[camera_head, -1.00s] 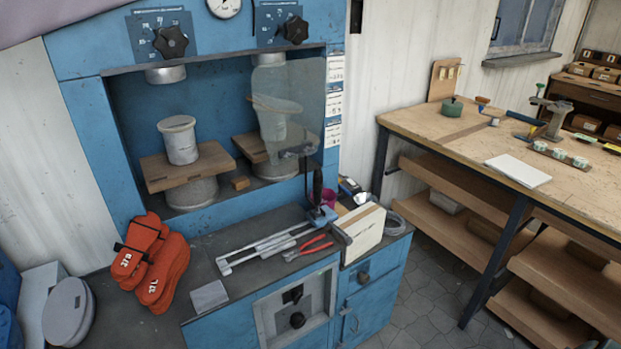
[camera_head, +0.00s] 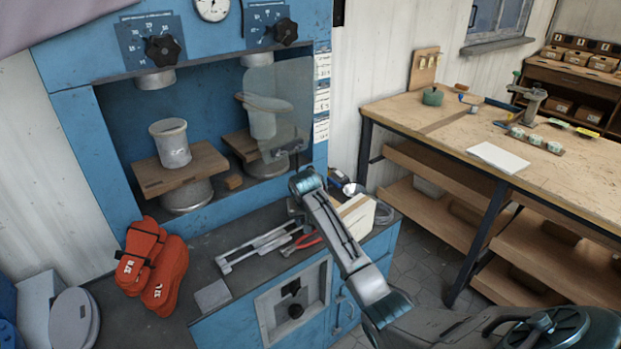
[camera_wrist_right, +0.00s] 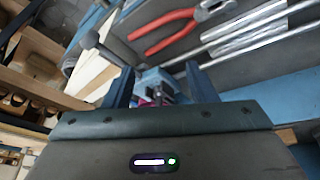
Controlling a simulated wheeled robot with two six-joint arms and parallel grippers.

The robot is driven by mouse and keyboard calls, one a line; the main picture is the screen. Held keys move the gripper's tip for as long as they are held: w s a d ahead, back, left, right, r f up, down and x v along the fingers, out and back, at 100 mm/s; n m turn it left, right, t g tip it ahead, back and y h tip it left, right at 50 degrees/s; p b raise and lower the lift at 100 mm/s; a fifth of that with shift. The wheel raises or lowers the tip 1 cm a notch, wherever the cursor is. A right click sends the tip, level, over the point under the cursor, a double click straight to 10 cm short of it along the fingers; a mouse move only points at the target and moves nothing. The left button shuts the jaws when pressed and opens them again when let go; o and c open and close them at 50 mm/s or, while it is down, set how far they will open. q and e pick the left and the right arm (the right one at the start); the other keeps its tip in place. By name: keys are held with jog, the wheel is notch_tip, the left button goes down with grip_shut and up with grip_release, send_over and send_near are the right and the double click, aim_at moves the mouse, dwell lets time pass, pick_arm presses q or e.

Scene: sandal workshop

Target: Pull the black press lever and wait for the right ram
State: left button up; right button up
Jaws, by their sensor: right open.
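The blue press (camera_head: 65,60) has two stations. Its right ram (camera_head: 255,60) is up, above a pale last (camera_head: 262,122) on a wooden board, behind a clear shield (camera_head: 290,95). My right arm comes in from the right of the head view and covers the black lever's place; its fingers are hidden there. In the right wrist view my right gripper (camera_wrist_right: 158,88) is open. A blue bracket-like part (camera_wrist_right: 152,76) shows between and beyond its fingers; I cannot tell whether the lever is between them. My left gripper is not in view.
Red pliers (camera_head: 303,243) and metal rods (camera_head: 255,248) lie on the press bench, close to my right gripper. A pale block (camera_head: 357,214) stands behind my forearm. Orange sandals (camera_head: 155,265) lie at left. A wooden workbench (camera_head: 405,107) stands at right.

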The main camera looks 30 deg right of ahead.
aim_at(310, 169)
jog(key=w+d+r+m, duration=0.1)
jog(key=w+r, duration=0.1)
jog(key=r, duration=0.3)
jog(key=w+d+r+m, duration=0.1)
jog(key=w+d+r, duration=0.1)
jog(key=r, duration=0.3)
jog(key=w+d+r, duration=0.2)
jog(key=w+r, duration=0.1)
jog(key=r, duration=0.2)
jog(key=shift+w+r+m+p, duration=0.2)
jog(key=shift+r+m+p, duration=0.05)
jog(key=shift+m+p, duration=0.15)
jog(key=p+x, duration=0.2)
jog(key=x, duration=0.6)
jog(key=shift+w+f, duration=0.1)
jog(key=shift+f, duration=0.05)
jog(key=shift+p+x, duration=0.4)
jog(key=shift+x, duration=0.65)
